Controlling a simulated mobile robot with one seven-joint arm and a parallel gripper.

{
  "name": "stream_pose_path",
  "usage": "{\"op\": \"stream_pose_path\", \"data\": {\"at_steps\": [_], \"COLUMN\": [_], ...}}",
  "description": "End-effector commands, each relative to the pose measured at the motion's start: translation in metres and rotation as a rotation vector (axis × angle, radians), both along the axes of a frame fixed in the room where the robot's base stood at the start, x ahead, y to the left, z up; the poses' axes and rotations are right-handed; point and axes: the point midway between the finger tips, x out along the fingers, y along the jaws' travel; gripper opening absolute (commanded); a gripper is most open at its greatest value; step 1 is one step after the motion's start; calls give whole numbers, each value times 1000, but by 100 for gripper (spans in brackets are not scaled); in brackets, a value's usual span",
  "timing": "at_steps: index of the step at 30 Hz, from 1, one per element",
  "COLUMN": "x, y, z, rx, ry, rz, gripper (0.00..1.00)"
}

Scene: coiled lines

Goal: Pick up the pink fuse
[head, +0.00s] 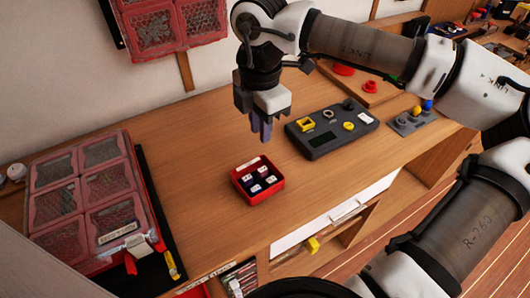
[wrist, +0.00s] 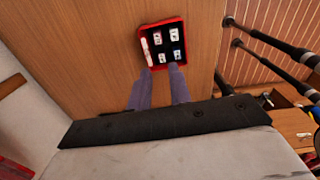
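A small red box (head: 276,189) stands open on the wooden workbench. In it sit several small dark fuses (head: 256,188) with white tops; they also show in the wrist view (wrist: 174,34). Their colours are too small to tell, so I cannot single out a pink one. My gripper (head: 261,135) is above the bench, up and behind the red box, pointing down. In the wrist view its two bluish fingers (wrist: 161,70) are apart with nothing between them, and their tips overlap the near edge of the box.
A dark grey panel (head: 318,145) with knobs and a yellow square lies right of the box. A red case (head: 88,200) with mesh-covered compartments lies left. A grey block with coloured knobs (head: 410,122) stands further right. Bare bench surrounds the red box.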

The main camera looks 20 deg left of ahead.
Motion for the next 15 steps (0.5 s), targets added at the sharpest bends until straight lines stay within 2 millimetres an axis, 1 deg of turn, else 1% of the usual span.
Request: {"op": "stream_pose_path", "data": {"at_steps": [2,5,12,15], "x": [1,1,1,1], "y": [-2,-3,-2,-2], "z": [-2,-14,-62,-77], "rx": [-9,-12,-10,-10], "ry": [-3,-2,-1,-1], "rz": [-6,-8,-7,-7], "gripper": [20,20,20,20]}}
